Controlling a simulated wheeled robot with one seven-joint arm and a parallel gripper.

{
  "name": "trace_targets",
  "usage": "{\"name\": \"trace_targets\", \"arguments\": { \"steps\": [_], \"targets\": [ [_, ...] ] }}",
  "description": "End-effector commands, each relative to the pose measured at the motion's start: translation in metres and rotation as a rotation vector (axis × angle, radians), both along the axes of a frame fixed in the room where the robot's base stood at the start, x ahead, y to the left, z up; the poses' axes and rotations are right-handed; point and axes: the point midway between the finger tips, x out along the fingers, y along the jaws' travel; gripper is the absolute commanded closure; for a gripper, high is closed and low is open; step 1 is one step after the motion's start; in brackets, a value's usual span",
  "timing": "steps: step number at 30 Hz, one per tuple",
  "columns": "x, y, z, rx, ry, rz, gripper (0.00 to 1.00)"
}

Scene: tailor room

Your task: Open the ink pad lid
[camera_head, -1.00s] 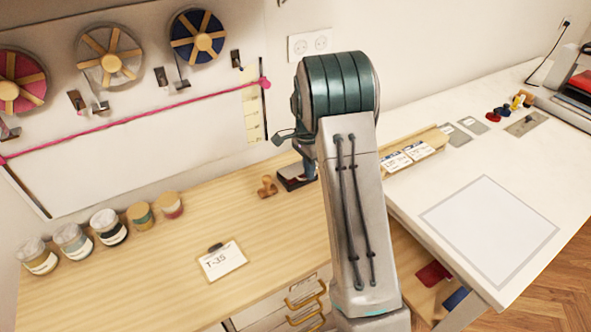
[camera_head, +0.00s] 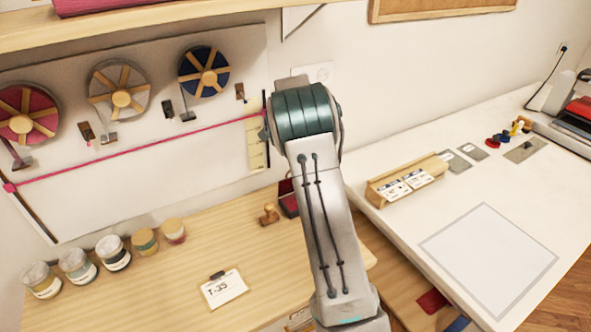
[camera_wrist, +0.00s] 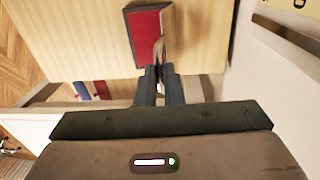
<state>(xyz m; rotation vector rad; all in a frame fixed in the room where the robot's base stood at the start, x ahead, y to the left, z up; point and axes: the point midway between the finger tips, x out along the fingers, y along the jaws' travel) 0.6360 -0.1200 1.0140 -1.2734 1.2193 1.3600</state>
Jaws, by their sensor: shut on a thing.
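The ink pad (camera_head: 288,203) sits on the wooden desk, partly hidden behind my arm in the head view. Its red inside shows there, and the red pad surface (camera_wrist: 145,32) with a dark rim shows in the wrist view. My gripper (camera_wrist: 160,68) is at the pad's right side in the wrist view, its fingers close together. It is shut on a thin part at that edge, apparently the lid (camera_wrist: 159,48), seen nearly edge-on and tilted up off the pad. The head view hides my fingers behind my arm.
A wooden stamp (camera_head: 269,214) stands just left of the pad. A T-35 card (camera_head: 224,289) and several jars (camera_head: 113,253) are further left on the desk. A white table (camera_head: 400,222) with a card holder (camera_head: 407,178) is to the right.

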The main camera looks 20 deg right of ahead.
Motion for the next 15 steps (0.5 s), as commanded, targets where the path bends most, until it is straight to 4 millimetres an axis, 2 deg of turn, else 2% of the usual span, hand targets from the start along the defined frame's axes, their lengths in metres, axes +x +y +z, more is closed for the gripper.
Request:
{"name": "trace_targets", "arguments": {
  "steps": [1,15],
  "targets": [
    [0.001,0.002,-0.008,0.003,0.012,-0.002,1.00],
    [0.012,0.004,-0.009,0.003,0.019,-0.003,1.00]
  ]
}}
